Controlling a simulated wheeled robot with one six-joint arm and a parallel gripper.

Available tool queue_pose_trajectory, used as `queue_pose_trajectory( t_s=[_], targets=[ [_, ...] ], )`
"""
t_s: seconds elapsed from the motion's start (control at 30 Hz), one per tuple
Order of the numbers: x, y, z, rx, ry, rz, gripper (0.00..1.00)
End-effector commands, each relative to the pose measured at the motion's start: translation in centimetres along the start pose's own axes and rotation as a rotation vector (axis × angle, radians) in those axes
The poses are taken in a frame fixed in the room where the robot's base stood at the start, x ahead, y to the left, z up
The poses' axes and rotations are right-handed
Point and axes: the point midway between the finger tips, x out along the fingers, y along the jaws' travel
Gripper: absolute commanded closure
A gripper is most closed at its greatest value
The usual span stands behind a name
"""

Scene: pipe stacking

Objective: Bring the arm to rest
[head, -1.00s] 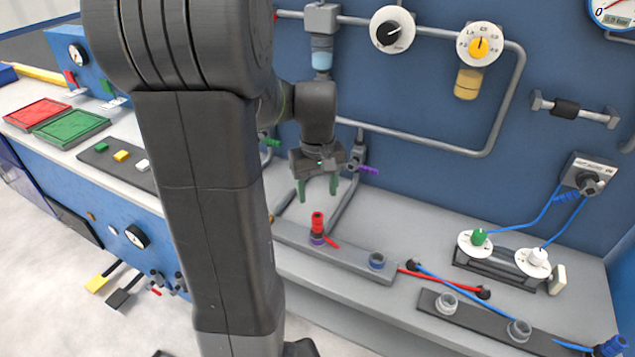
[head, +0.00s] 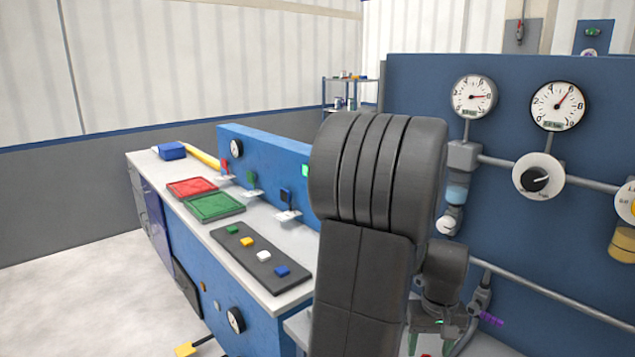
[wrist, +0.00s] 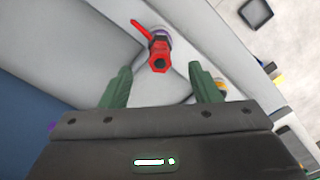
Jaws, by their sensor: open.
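My gripper (wrist: 162,90) is open in the wrist view, with its two green fingers apart and nothing between them. A red pipe piece with a side handle (wrist: 158,52) stands on a purple ring just beyond the fingertips, apart from them. In the head view my dark arm rises in the middle and hides part of the bench. My gripper (head: 430,340) is at the bottom edge there, mostly cut off, with a bit of green finger showing.
The blue panel (head: 405,90) with gauges, dials and grey pipes stands close behind the arm. On the left bench are a red tray (head: 192,187), a green tray (head: 213,206) and a dark strip with coloured blocks (head: 262,258). Open floor (head: 90,300) lies at the left.

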Motion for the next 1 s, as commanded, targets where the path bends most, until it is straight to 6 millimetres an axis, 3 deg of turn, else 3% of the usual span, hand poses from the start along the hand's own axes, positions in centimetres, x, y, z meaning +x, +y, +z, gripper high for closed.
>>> queue_pose_trajectory(
  t_s=[0.2,0.5,0.6,1.0],
  targets=[
    [4.4,0.0,0.1,0.000,-0.005,-0.002,0.44],
    [8.0,0.0,0.0,0.000,-0.001,0.000,0.44],
    [7.2,0.0,0.0,0.000,0.002,0.001,0.44],
    [7.2,0.0,0.0,0.000,0.001,0.000,0.44]
  ],
)
